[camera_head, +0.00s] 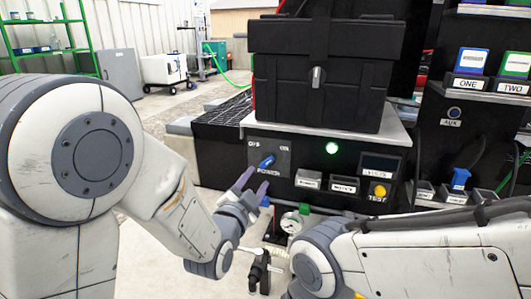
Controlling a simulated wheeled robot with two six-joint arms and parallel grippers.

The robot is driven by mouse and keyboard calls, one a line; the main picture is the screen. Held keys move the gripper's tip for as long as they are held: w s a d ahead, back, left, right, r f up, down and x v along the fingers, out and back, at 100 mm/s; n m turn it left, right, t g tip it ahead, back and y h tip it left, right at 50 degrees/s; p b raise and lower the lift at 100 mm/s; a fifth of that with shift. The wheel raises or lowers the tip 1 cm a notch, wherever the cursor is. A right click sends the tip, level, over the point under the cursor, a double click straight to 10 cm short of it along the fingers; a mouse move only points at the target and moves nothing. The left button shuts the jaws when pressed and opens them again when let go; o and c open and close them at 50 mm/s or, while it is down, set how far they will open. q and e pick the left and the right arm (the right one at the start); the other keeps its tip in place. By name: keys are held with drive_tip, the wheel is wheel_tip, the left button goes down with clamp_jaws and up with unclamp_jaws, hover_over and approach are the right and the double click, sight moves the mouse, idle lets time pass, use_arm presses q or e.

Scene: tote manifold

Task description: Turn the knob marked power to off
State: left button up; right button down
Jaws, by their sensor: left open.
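The power knob (266,161) is a small blue knob on the dark front panel (325,160), above a label reading POWER. Small labels sit above it, OFF on the left and what looks like ON on the right. The knob is slanted, its upper end toward the right. My left gripper (253,185) is open just below and in front of the knob, its two purple-grey fingertips apart with nothing between them. Whether a fingertip touches the knob I cannot tell.
A pressure gauge (291,222) stands below. A black cabinet (465,130) with ONE and TWO blocks is at right.

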sight(267, 163)
use_arm(q)
drive_tip(key=x, duration=0.7)
drive_tip(key=shift+f+p, duration=0.15)
drive_tip(key=shift+p, duration=0.15)
drive_tip(key=shift+w+d, duration=0.15)
drive_tip(key=shift+w, duration=0.4)
use_arm(e)
drive_tip(key=shift+r, duration=0.8)
use_arm(q)
clamp_jaws()
